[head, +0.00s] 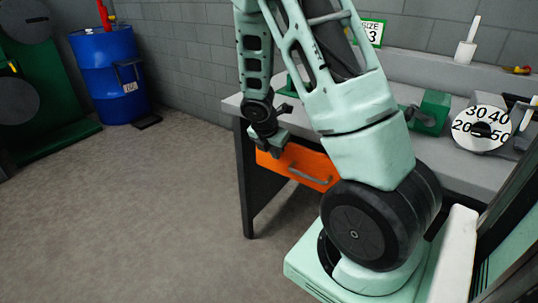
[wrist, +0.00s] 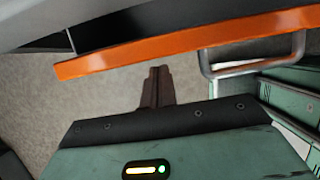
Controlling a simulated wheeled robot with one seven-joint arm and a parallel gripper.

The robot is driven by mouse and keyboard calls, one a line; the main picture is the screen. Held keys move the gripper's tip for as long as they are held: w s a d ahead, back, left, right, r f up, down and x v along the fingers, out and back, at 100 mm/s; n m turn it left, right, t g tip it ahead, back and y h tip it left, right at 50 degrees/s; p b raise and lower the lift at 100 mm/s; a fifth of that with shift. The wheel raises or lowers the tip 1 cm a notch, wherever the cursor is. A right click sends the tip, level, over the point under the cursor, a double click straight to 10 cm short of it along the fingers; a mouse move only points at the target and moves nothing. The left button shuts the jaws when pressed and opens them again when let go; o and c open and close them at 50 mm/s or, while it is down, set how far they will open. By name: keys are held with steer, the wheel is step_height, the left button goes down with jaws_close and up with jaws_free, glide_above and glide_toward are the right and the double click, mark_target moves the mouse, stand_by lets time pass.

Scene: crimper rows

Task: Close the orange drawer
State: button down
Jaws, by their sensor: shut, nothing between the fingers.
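The orange drawer (head: 293,166) sits under the grey workbench and has a grey bar handle (head: 308,177). In the wrist view the top edge of the orange front (wrist: 180,45) runs across the picture, with the handle (wrist: 255,62) at right. A dark strip shows between the front and the bench, so the drawer appears partly open. My gripper (head: 271,146) is by the left end of the drawer front. In the wrist view the fingers (wrist: 157,75) are shut and empty, just outside the front and left of the handle. Whether they touch it is unclear.
The workbench (head: 232,104) has a dark side panel left of the drawer. A green crimper (head: 432,112) and a white dial (head: 481,129) stand on it. A blue barrel (head: 105,75) stands far left.

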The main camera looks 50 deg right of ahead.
steer(key=shift+d, duration=0.25)
steer(key=d+p, duration=0.1)
steer(key=d, duration=0.1)
steer(key=d+p, duration=0.1)
steer(key=d, duration=0.1)
steer(key=shift+w+d+p, duration=0.2)
steer(key=shift+d+p, duration=0.1)
steer(key=shift+d, duration=0.05)
steer(key=shift+r, duration=0.1)
